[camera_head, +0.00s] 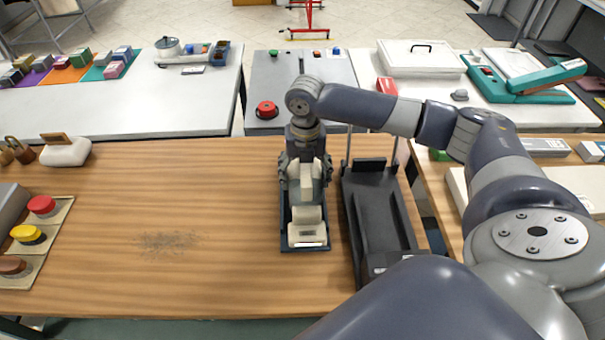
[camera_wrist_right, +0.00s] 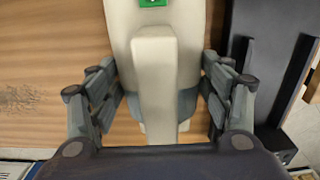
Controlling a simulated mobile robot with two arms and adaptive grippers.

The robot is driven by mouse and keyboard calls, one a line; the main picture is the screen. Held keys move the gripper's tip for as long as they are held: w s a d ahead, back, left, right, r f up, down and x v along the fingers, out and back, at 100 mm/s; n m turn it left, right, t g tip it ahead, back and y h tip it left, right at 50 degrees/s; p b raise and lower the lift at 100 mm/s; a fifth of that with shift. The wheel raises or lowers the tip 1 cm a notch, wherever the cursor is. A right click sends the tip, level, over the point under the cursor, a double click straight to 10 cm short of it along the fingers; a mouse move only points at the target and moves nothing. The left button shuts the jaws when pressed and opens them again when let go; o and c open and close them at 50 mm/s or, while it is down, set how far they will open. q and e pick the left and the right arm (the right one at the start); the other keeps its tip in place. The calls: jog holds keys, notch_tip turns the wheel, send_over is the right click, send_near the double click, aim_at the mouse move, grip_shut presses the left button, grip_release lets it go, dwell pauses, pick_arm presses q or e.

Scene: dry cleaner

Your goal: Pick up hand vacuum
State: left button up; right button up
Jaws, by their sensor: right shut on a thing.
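The hand vacuum (camera_head: 307,212) is cream-white and lies on a dark blue-grey base (camera_head: 291,243) on the wooden table. My right gripper (camera_head: 307,180) comes down over it from above, with one finger on each side. In the right wrist view the vacuum's cream body and raised handle (camera_wrist_right: 157,85) run between the fingers of my right gripper (camera_wrist_right: 160,95), which is shut on it. A green mark (camera_wrist_right: 153,3) shows on the vacuum's top. My left gripper is not in view.
A black stand (camera_head: 385,215) is close to the right of the vacuum. A dark patch of specks (camera_head: 168,243) lies on the clear wood to the left. Red and yellow knobs (camera_head: 28,234) stand at the left edge. A white table (camera_head: 130,110) is behind.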

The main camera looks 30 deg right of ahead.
jog(key=s+a, duration=0.1)
jog(key=s, duration=0.3)
jog(key=s+a+r+b, duration=0.1)
jog(key=s+a, duration=0.1)
jog(key=s, duration=0.2)
jog(key=s+a+b, duration=0.1)
jog(key=s, duration=0.3)
jog(key=shift+s+a+r, duration=0.25)
jog(key=shift+s, duration=0.05)
jog(key=o, duration=1.2)
jog(key=shift+c, duration=0.2)
jog(key=c, duration=0.5)
jog(key=shift+m, duration=0.3)
